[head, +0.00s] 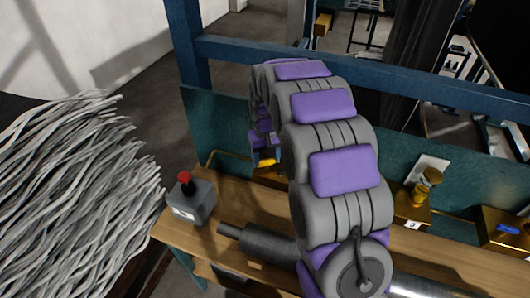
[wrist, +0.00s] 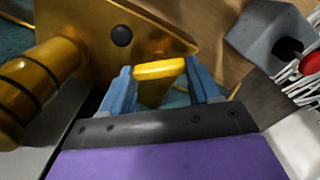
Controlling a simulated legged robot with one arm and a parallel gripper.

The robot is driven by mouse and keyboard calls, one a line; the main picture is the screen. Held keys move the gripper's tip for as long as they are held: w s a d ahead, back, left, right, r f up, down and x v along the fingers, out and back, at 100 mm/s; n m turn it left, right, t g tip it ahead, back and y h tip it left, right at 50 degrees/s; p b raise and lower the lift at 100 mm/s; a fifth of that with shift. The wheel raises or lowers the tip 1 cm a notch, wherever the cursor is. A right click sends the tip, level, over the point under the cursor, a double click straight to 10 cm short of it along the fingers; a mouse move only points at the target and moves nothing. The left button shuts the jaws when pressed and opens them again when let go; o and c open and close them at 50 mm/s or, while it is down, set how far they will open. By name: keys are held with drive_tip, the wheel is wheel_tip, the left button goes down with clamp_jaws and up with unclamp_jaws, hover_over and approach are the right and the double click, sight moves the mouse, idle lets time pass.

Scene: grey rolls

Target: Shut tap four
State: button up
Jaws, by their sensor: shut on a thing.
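In the wrist view my gripper (wrist: 160,75) has its two blue fingers on either side of a yellow tap handle (wrist: 159,69) and is shut on it. The handle sits beside a brass tap body (wrist: 125,35) with a ribbed brass cylinder (wrist: 40,80) at left. In the head view my arm hides most of this tap; a bit of yellow (head: 267,162) shows by my gripper. I cannot read this tap's number.
A grey box (head: 193,203) with a red button stands on the wooden bench, left of my arm. Another brass tap (head: 427,187) and a blue-handled one (head: 508,228) are at right. A dark metal roll (head: 262,243) lies in front. Grey strands (head: 75,200) fill the left.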

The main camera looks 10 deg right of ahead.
drive_tip(key=m+p, duration=0.1)
drive_tip(key=m, duration=0.2)
drive_tip(key=m+p, duration=0.2)
drive_tip(key=m, duration=0.1)
drive_tip(key=shift+s+f+m, duration=0.1)
drive_tip(key=shift+s+m, duration=0.1)
drive_tip(key=shift+m, duration=0.1)
idle(0.5)
drive_tip(key=o, duration=1.1)
drive_tip(key=shift+a, duration=0.25)
drive_tip(key=shift+c, duration=0.2)
drive_tip(key=shift+d, duration=0.2)
